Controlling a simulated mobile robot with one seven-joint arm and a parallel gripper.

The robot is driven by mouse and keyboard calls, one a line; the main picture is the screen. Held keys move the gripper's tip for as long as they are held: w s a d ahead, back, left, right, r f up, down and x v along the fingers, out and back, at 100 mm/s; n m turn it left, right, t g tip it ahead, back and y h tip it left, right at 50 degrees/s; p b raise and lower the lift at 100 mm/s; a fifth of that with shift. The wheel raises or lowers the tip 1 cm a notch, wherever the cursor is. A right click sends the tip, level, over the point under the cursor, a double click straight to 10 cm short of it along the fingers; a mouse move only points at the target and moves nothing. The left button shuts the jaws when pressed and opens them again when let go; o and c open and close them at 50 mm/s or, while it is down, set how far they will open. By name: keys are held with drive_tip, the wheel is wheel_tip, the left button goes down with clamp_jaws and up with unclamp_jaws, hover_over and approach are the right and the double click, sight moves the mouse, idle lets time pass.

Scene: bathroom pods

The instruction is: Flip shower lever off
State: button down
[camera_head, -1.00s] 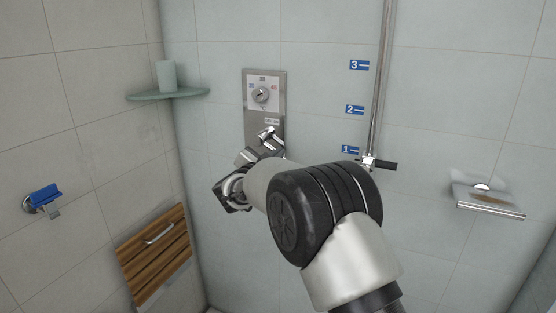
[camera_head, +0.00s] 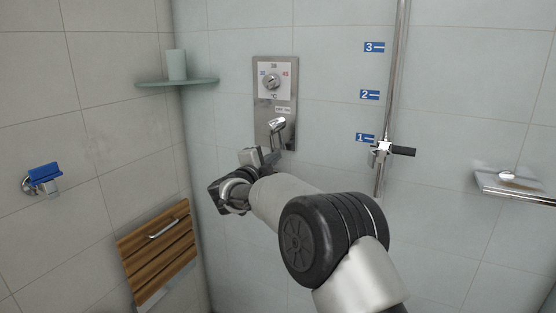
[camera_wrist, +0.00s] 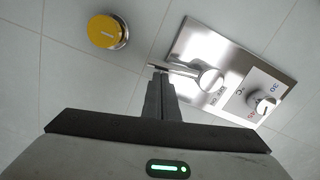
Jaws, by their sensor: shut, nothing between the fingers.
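The shower control is a tall metal plate (camera_head: 260,118) on the back wall, with a round temperature knob (camera_head: 271,82) at its top. A chrome lever (camera_head: 277,128) sits on the lower part of the plate. The wrist view shows the lever (camera_wrist: 207,80), its thin handle reaching left toward my fingertips, and the knob (camera_wrist: 262,101) beyond it. My gripper (camera_head: 262,157) is just below the lever, partly hidden by my forearm. In the wrist view my gripper (camera_wrist: 158,78) is shut and empty, its tips at or very near the lever's end; I cannot tell if they touch.
A yellow round button (camera_wrist: 104,31) is on the wall left of the plate in the wrist view. A rail with a black-handled holder (camera_head: 383,152) is to the right. A green corner shelf (camera_head: 177,83), a wooden folding seat (camera_head: 157,247) and a blue-topped fitting (camera_head: 45,175) are to the left.

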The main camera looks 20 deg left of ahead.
drive_tip(key=shift+a+f+m, duration=0.2)
drive_tip(key=shift+a+m, duration=0.1)
drive_tip(key=shift+a, duration=0.45)
idle(0.3)
